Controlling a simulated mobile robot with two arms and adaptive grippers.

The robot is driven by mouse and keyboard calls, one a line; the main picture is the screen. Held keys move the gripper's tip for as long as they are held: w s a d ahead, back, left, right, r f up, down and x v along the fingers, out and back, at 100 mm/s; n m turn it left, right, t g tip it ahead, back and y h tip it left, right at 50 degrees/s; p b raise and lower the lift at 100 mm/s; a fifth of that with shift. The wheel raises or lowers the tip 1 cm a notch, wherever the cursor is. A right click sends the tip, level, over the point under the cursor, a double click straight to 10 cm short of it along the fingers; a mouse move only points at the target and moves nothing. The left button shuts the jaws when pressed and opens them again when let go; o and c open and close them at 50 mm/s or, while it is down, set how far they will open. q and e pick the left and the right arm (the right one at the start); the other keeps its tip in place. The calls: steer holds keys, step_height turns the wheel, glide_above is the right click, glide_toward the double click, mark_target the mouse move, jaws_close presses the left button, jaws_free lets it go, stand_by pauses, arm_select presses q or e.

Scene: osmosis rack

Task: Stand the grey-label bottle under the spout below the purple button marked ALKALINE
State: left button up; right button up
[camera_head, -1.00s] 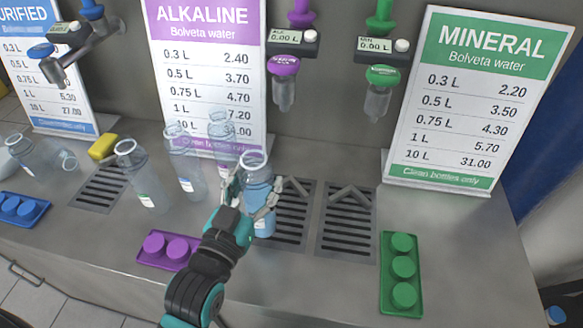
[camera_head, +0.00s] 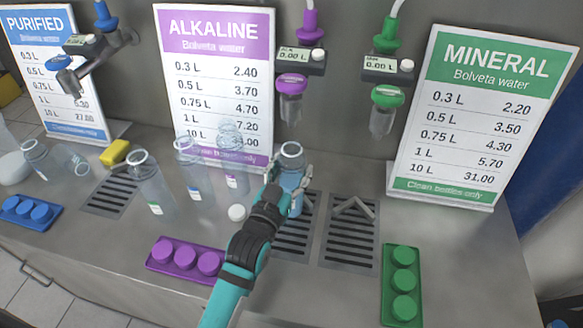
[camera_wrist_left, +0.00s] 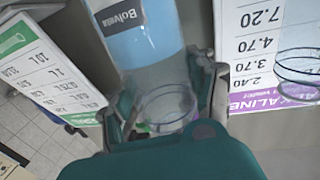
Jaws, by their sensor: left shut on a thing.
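My left gripper (camera_head: 288,188) is shut on a clear bottle (camera_head: 291,160), upright and uncapped, over the left part of the grate (camera_head: 294,238). The purple button (camera_head: 292,86) sits above a clear spout (camera_head: 291,109), next to the ALKALINE sign (camera_head: 218,80). The bottle's mouth shows below the spout in the picture, with a gap between. My right gripper is not in view.
Clear bottles with green (camera_head: 150,185), blue (camera_head: 190,172) and purple labels (camera_head: 231,165) stand left of my gripper, near a white cap (camera_head: 237,213). Purple (camera_head: 149,264) and green (camera_head: 386,312) cap trays lie in front. The right grate (camera_head: 349,245) holds no bottle.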

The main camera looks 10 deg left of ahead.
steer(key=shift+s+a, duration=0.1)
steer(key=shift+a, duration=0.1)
arm_select(q)
steer(key=shift+f, duration=0.1)
steer(key=o, duration=1.5)
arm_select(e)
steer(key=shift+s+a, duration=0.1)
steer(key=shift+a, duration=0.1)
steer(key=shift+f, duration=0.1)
arm_select(q)
steer(key=s+a+b, duration=0.1)
steer(key=s+b, duration=0.1)
steer(key=s, duration=1)
steer(key=shift+a, duration=0.4)
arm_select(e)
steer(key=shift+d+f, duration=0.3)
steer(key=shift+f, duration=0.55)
